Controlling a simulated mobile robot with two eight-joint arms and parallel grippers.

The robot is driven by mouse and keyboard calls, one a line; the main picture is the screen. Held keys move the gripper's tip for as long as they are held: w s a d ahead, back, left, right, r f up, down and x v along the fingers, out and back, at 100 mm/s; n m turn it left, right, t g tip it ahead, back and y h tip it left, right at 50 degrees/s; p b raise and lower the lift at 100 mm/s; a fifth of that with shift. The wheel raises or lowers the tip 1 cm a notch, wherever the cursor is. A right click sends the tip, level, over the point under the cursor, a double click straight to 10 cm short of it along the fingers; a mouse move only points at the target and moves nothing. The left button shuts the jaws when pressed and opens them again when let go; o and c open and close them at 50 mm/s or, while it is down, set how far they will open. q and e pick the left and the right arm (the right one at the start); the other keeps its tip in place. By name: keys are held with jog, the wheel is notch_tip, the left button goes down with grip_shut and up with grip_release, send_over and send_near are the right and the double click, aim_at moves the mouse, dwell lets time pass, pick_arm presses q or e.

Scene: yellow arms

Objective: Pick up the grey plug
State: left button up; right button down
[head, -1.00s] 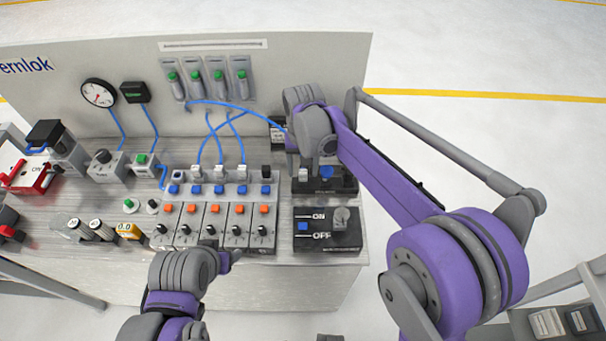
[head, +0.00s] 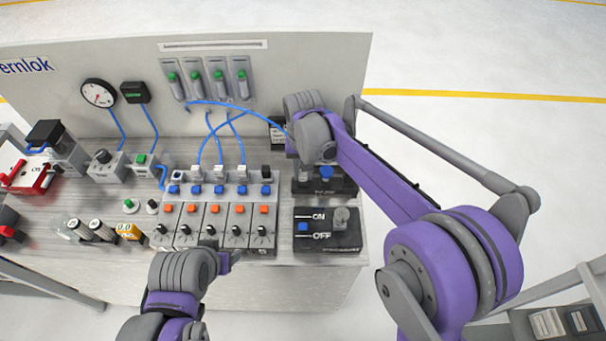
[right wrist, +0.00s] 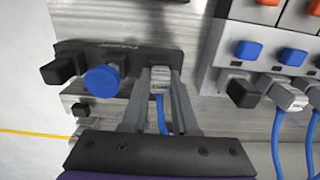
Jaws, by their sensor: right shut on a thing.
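The grey plug (right wrist: 160,80) shows in the right wrist view between the two fingers of my right gripper (right wrist: 158,98), which is shut on it. A blue tube runs back from the plug under the gripper. The plug is at the black block (right wrist: 125,52) with the blue knob (right wrist: 102,81); I cannot tell whether it is seated in it. In the head view my right wrist hides the plug, over the left part of that black block (head: 340,188). My left gripper (head: 230,260) is low at the panel's front edge, mostly hidden by its own wrist; its jaws are unclear.
A row of grey modules (head: 212,225) with orange and blue buttons stands left of the block, with plugs and blue tubes behind. A black ON/OFF box (head: 326,240) lies in front. An upright back panel (head: 60,95) carries gauges.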

notch_tip(320, 180, up, 10)
dwell(0.5)
dwell(0.5)
